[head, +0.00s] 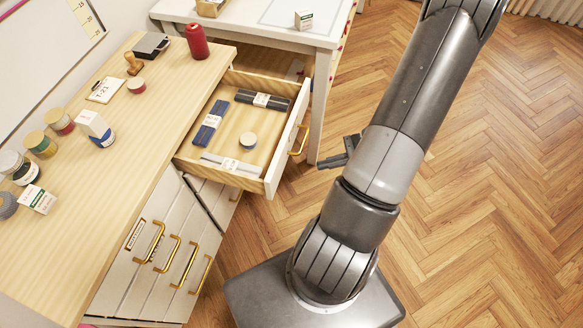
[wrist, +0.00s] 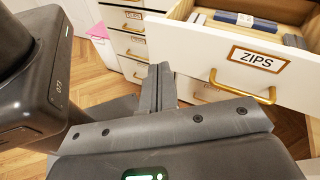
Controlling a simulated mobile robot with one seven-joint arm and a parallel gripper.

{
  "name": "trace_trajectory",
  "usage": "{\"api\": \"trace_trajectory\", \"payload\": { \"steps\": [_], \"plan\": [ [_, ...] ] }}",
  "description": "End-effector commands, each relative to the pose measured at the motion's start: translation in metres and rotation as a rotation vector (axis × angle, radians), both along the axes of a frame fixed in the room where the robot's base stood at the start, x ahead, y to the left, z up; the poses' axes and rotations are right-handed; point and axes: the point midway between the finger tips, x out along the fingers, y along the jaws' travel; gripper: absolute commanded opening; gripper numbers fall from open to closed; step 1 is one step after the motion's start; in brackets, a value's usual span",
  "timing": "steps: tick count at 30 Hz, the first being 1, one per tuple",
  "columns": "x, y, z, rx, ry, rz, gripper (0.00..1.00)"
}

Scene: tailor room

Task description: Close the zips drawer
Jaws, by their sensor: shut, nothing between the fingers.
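The zips drawer (head: 272,183) is pulled out from the wooden-topped cabinet in the head view. Its white front carries a brass handle (head: 299,140). In the wrist view, the drawer front (wrist: 212,52) shows a label reading ZIPS (wrist: 258,59) above the handle (wrist: 243,93).
The wooden worktop (head: 150,150) holds a red can (head: 197,41), a stamp, jars and small boxes. A white table (head: 325,30) stands behind the drawer, its leg near the drawer front. Closed drawers (head: 165,250) sit at the lower left. Open parquet floor (head: 490,180) lies right.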

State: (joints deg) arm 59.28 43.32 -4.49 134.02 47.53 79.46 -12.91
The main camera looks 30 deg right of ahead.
Motion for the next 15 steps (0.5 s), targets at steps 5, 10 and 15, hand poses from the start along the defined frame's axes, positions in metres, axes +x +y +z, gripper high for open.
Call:
{"api": "trace_trajectory", "payload": {
  "steps": [5,10,15],
  "plan": [
    [-0.014,-0.013,-0.034,0.16,0.032,-0.205,0.0],
    [-0.025,-0.021,-0.06,0.272,0.046,-0.362,0.0],
    [-0.031,-0.025,-0.073,0.329,0.052,-0.447,0.0]
  ]
}}
